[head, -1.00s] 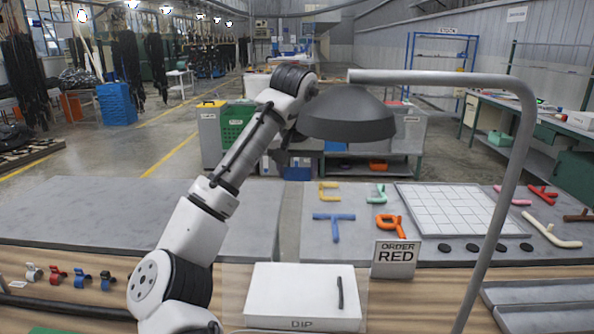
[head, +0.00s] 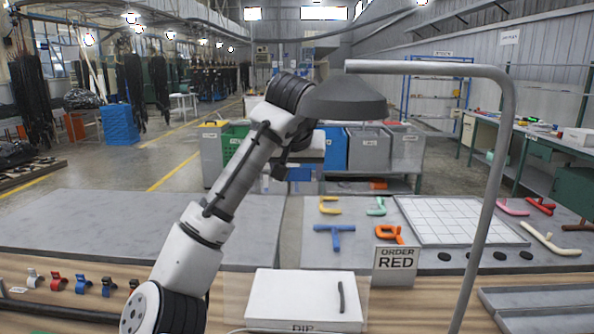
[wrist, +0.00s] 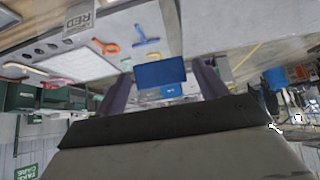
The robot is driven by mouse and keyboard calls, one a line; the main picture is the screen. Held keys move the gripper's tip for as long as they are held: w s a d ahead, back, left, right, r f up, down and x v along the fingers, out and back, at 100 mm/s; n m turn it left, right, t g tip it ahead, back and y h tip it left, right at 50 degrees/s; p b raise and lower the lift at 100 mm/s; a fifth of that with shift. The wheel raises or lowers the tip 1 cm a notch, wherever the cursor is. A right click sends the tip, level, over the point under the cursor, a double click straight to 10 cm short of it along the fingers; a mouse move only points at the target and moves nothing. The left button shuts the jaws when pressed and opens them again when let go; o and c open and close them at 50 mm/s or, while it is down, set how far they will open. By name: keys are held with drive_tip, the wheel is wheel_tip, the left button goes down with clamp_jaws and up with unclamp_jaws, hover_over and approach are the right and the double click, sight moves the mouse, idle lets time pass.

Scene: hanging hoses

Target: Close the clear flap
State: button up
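The clear flap is hard to make out. A faint see-through area (head: 230,292) shows around the white DIP box (head: 300,293), and I cannot tell its edges or how far open it is. A short dark bar (head: 341,297) shows at the box's right side. My gripper (wrist: 164,80) shows in the wrist view with two dark fingers apart and nothing held between them. In the head view my arm rises left of the box, and its end is up beside a dark dome, well above the table. My fingers cannot be made out there.
A grey pipe (head: 508,130) curves up from the table's front to the dark dome (head: 345,98), close to my arm. An ORDER RED sign (head: 396,264) stands right of the box. Coloured clips line the left. Hose pieces and a white grid tray (head: 458,220) lie behind.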

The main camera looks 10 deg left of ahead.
drive_tip(key=shift+o, duration=0.2)
drive_tip(key=b+v, duration=0.2)
drive_tip(key=v, duration=1.2)
drive_tip(key=shift+b, duration=0.3)
drive_tip(key=shift+f, duration=0.1)
